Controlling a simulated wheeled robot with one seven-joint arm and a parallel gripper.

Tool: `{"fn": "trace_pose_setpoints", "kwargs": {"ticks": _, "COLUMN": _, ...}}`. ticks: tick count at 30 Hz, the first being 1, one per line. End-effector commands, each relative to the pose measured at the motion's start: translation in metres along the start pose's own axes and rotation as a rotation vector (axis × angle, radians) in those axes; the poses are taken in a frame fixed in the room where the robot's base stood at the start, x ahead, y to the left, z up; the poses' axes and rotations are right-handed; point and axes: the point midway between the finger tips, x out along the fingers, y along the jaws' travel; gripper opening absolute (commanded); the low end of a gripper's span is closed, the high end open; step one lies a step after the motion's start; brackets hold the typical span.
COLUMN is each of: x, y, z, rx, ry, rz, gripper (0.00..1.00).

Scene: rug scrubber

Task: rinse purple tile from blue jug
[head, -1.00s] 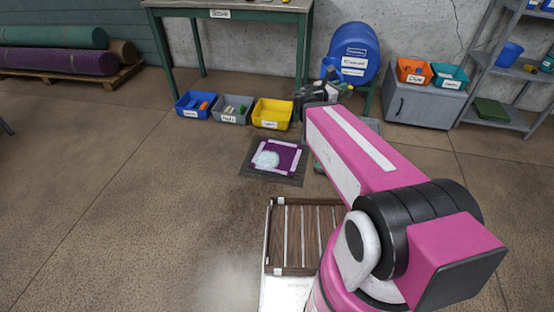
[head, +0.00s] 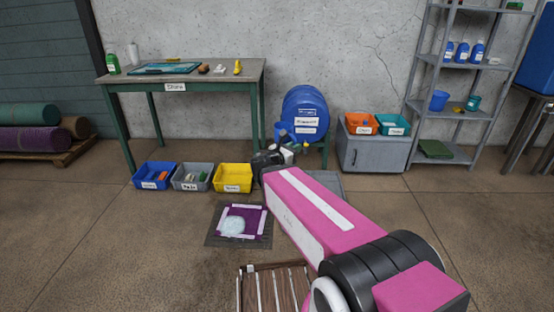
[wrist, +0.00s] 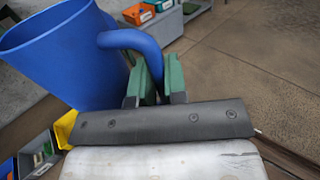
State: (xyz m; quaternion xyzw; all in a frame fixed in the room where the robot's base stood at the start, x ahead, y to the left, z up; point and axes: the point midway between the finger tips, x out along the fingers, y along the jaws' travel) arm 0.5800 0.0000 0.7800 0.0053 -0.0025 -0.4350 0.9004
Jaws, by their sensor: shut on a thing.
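The purple tile (head: 258,217) lies flat on a dark mat on the floor, with pale strips along its edges and a whitish foamy patch on its left part. My gripper (wrist: 158,72) has green fingers shut on the handle of the blue jug (wrist: 70,60) in the wrist view. In the head view the blue jug (head: 281,130) shows small just above my gripper (head: 275,157), beside the blue barrel. The tile is in front and left of the gripper, apart from it.
A blue barrel (head: 305,108) stands on a green stand by the wall. Blue (head: 157,176), grey (head: 191,177) and yellow (head: 232,178) bins stand before a workbench (head: 190,84). A slatted wooden rack (head: 276,288) lies in front. Floor left of the mat is clear.

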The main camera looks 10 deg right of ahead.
Motion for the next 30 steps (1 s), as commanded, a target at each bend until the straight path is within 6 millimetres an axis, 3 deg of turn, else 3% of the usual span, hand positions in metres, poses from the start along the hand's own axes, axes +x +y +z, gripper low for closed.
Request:
{"fn": "trace_pose_setpoints", "kwargs": {"ticks": 8, "x": 0.001, "y": 0.002, "z": -0.001, "rx": 0.000, "ry": -0.001, "rz": 0.001, "gripper": 0.00}}
{"fn": "trace_pose_setpoints", "kwargs": {"ticks": 14, "x": 0.007, "y": 0.034, "z": -0.025, "rx": -0.017, "ry": -0.004, "rz": 0.022, "gripper": 0.00}}
{"fn": "trace_pose_setpoints", "kwargs": {"ticks": 23, "x": 0.019, "y": 0.121, "z": -0.110, "rx": -0.065, "ry": -0.012, "rz": 0.090, "gripper": 0.00}}
{"fn": "trace_pose_setpoints", "kwargs": {"ticks": 30, "x": 0.021, "y": 0.182, "z": -0.187, "rx": -0.103, "ry": -0.014, "rz": 0.148, "gripper": 0.00}}
